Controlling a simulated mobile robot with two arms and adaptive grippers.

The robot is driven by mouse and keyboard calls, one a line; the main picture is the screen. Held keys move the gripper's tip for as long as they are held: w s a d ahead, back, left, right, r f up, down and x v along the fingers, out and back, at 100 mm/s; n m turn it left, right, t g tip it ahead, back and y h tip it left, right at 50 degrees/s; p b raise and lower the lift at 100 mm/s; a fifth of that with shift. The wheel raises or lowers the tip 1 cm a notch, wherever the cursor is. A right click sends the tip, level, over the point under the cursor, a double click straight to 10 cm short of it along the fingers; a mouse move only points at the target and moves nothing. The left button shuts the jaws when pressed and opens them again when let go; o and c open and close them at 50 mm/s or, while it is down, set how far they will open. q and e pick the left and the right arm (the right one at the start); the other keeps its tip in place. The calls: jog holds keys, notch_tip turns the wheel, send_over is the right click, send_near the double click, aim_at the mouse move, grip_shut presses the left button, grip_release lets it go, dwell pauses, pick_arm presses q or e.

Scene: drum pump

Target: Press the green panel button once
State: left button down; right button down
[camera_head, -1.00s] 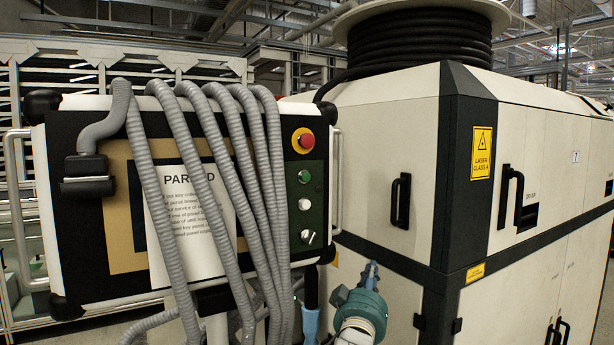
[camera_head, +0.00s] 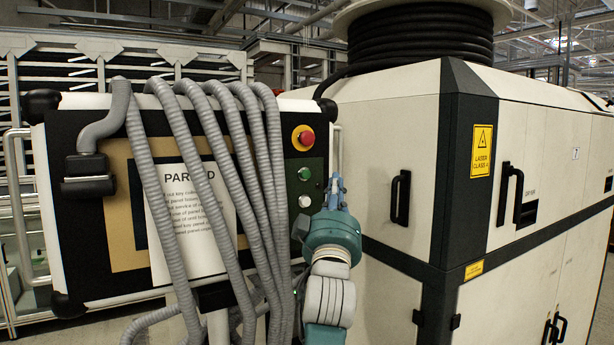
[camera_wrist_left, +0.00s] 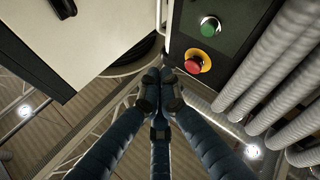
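The green panel button (camera_head: 304,174) sits on the right side of the black panel, below the red emergency-stop button (camera_head: 307,138). In the left wrist view the green button (camera_wrist_left: 209,27) is at the top, and the red button (camera_wrist_left: 193,65) on its yellow ring is just below it. My left gripper (camera_head: 336,182) is raised beside the panel's right edge, right of the green button and apart from it. In the left wrist view its dark fingers (camera_wrist_left: 160,82) are together at the tips, with nothing between them. My right gripper is not in view.
Grey corrugated hoses (camera_head: 225,150) hang over the panel, just left of the buttons. A white button (camera_head: 304,201) is below the green one. A large laser cabinet (camera_head: 385,130) stands to the right, behind my gripper. A metal handle rail runs along the panel's right edge.

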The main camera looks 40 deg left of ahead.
aim_at(305, 175)
pick_arm(q)
jog(key=shift+w+a+p, duration=0.2)
jog(key=shift+w+a, duration=0.4)
jog(key=shift+a, duration=0.75)
jog(key=shift+w+a+p, duration=0.2)
jog(key=shift+w+a, duration=0.4)
jog(key=shift+a, duration=0.75)
jog(key=shift+w+a+p, duration=0.2)
jog(key=shift+w+a, duration=0.4)
jog(key=shift+a, duration=0.75)
jog(key=shift+w+a, duration=0.15)
jog(key=shift+a, duration=0.2)
jog(key=shift+w+a, duration=0.2)
jog(key=shift+a, duration=0.25)
jog(key=shift+d, duration=0.1)
jog(key=shift+s+d, duration=0.4)
jog(key=shift+d, duration=0.3)
